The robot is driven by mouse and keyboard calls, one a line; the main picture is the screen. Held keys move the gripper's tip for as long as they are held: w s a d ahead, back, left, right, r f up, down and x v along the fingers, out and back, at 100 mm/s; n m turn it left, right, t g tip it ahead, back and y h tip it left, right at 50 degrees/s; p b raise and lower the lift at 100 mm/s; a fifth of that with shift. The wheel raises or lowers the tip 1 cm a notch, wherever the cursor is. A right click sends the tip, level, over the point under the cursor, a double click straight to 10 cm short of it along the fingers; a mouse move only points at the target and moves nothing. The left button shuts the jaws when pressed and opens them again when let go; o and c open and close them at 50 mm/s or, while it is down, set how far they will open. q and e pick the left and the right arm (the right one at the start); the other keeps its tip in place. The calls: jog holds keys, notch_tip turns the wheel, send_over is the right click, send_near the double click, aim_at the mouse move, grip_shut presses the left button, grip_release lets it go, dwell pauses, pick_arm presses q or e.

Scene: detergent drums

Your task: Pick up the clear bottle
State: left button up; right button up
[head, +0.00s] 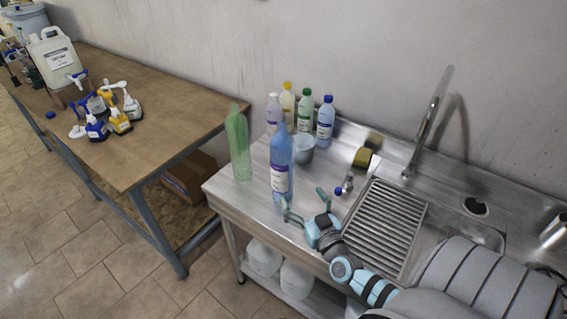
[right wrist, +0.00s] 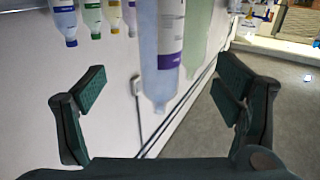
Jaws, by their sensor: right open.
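A tall see-through bluish bottle (head: 281,170) with a white and purple label stands upright near the front left of the steel sink counter. A tall see-through green bottle (head: 238,145) without a visible label stands to its left. My right gripper (head: 306,204) is open and empty, low over the counter just in front and right of the bluish bottle. In the right wrist view, which is upside down, the bluish bottle (right wrist: 160,50) shows between the spread fingers (right wrist: 160,88) and beyond them, with no visible contact. The green bottle (right wrist: 198,35) is beside it.
Several small capped bottles (head: 304,114) and a grey bowl (head: 303,147) stand behind. A sponge (head: 363,157), a small blue-capped item (head: 345,184) and the ribbed drainboard (head: 385,225) lie right. A wooden table (head: 150,110) holds spray bottles and a jug (head: 55,57).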

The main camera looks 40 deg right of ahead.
aim_at(287, 177)
jog(key=x, duration=0.2)
jog(key=b+x, duration=0.1)
jog(key=x, duration=0.2)
jog(key=f+x, duration=0.1)
jog(key=x, duration=0.2)
jog(key=shift+w+b, duration=0.25)
jog(key=shift+b, duration=0.15)
jog(key=b+x, duration=0.2)
jog(key=x, duration=0.3)
jog(key=shift+s+b, duration=0.1)
jog(key=shift+b, duration=0.3)
jog(key=shift+w+d, duration=0.1)
jog(key=shift+w, duration=0.1)
pick_arm(q)
jog(key=f, duration=0.2)
jog(key=w+f, duration=0.1)
jog(key=f, duration=0.1)
jog(key=shift+f, duration=0.15)
pick_arm(e)
jog(key=shift+r, duration=0.15)
jog(key=c, duration=1.2)
